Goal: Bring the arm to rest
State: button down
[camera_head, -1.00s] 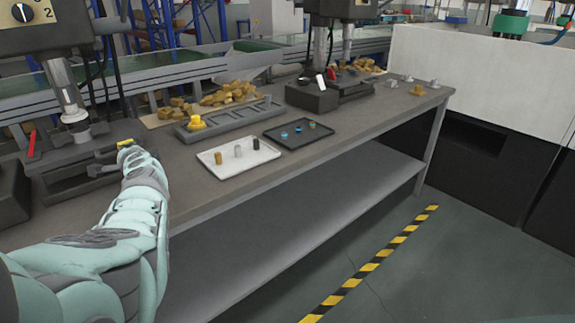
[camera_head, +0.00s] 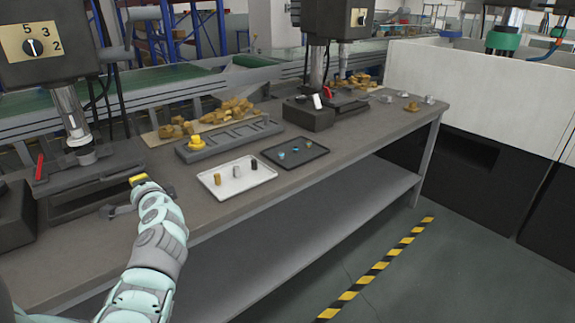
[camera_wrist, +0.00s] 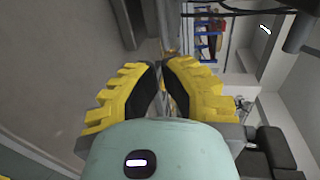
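My gripper (camera_head: 138,180) is above the workbench (camera_head: 225,210), at the left, by the front of the left press's dark vise (camera_head: 85,195). My pale green arm reaches up to it from the bottom of the head view. In the wrist view, the two yellow fingers with black pads (camera_wrist: 162,68) lean in toward each other, with a narrow gap between the tips. Nothing is seen held between them. Whether the gripper touches the vise cannot be told.
A white tray (camera_head: 238,188) with several small cylinders and a black tray (camera_head: 318,150) with small parts lie right of my gripper. Behind them are a grey slotted fixture (camera_head: 235,138) with a yellow piece and brown parts (camera_head: 225,112). Floor in front is clear.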

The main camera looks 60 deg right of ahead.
jog(key=shift+s+a+r, duration=0.1)
jog(key=shift+s+a, duration=0.05)
jog(key=shift+s, duration=0.2)
